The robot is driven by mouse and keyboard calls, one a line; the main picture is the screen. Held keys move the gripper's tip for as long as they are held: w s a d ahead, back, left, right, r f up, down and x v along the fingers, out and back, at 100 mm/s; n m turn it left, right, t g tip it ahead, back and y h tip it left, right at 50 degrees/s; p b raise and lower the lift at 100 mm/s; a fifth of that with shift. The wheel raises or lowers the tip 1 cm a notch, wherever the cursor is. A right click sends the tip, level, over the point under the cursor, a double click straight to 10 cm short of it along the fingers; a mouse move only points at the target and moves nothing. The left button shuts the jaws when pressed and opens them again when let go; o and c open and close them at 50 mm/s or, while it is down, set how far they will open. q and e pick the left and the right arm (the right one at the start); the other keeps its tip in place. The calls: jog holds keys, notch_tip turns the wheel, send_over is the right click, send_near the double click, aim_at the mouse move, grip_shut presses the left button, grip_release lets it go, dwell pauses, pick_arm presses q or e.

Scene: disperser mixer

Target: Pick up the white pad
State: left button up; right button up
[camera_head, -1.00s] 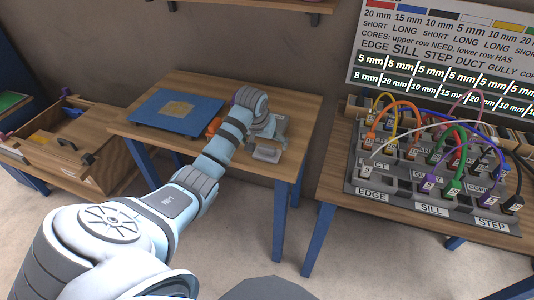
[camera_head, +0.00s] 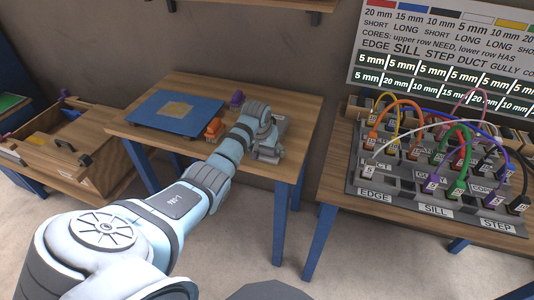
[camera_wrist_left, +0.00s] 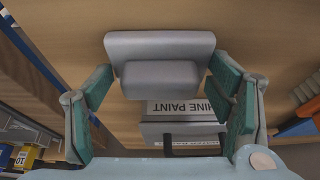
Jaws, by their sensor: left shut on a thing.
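The white pad (camera_wrist_left: 160,45) looks pale grey, a wide block with a smaller raised block on its near side. In the left wrist view it lies between the teal fingertips of my left gripper (camera_wrist_left: 160,72), which is shut on it. In the head view my left gripper (camera_head: 268,146) is low over the right side of the wooden table (camera_head: 235,165), and largely hides the pad there. Whether the pad is clear of the tabletop cannot be told. My right gripper is not in view.
A blue board (camera_head: 150,112), an orange object (camera_head: 213,128) and a purple object (camera_head: 237,98) are on the same table. A cable rack (camera_head: 400,190) stands on the right table.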

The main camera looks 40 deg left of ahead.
pick_arm(q)
notch_tip(320, 180, up, 20)
jog(key=p, duration=0.2)
